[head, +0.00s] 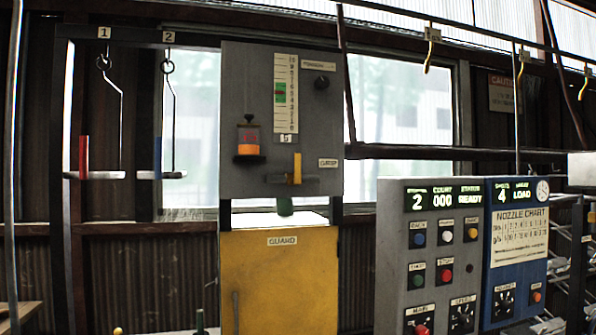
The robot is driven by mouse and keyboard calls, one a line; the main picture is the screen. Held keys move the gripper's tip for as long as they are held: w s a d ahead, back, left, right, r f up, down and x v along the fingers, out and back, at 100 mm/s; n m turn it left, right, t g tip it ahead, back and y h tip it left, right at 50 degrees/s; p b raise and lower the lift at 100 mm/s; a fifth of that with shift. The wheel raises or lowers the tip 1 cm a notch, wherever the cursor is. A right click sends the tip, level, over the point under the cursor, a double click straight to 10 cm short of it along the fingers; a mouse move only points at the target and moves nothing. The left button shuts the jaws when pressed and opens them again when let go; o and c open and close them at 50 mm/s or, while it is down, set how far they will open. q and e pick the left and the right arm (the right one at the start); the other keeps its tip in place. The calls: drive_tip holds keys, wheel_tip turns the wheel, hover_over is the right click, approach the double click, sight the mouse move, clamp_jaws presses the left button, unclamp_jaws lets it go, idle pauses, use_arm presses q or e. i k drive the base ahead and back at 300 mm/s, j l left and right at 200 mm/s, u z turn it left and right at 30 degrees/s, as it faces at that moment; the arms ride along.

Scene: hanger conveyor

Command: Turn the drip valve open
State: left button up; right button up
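The grey panel (252,115) stands in the middle of the head view. Low on its right side is an upright yellow lever (297,168) on a dark horizontal bar, beside a small label (328,162) that seems to read DRIP. I take this lever to be the drip valve's handle; its open or shut marking is not readable. A grey-green nozzle (285,206) sticks out below the panel. No drops are visible under it. Neither of my grippers is in view.
A yellow guard cabinet (280,280) stands below the panel. A grey control box (430,240) with buttons and a blue nozzle-chart box (517,240) are on the right. Two hanging trays (103,175) are on the left. Hooks (429,50) hang from a rail at upper right.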

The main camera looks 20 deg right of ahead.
sight(297, 179)
drive_tip(key=z, duration=0.7)
drive_tip(key=j+z, duration=0.1)
drive_tip(key=z, duration=0.3)
drive_tip(key=i+j+z, duration=0.1)
drive_tip(key=z, duration=0.3)
drive_tip(key=j+z, duration=0.15)
drive_tip(key=z, duration=0.25)
drive_tip(key=j+z, duration=0.15)
drive_tip(key=z, duration=0.2)
drive_tip(key=j+z, duration=0.4)
drive_tip(key=k+j+z, duration=0.1)
drive_tip(key=j+z, duration=0.3)
drive_tip(key=j, duration=0.2)
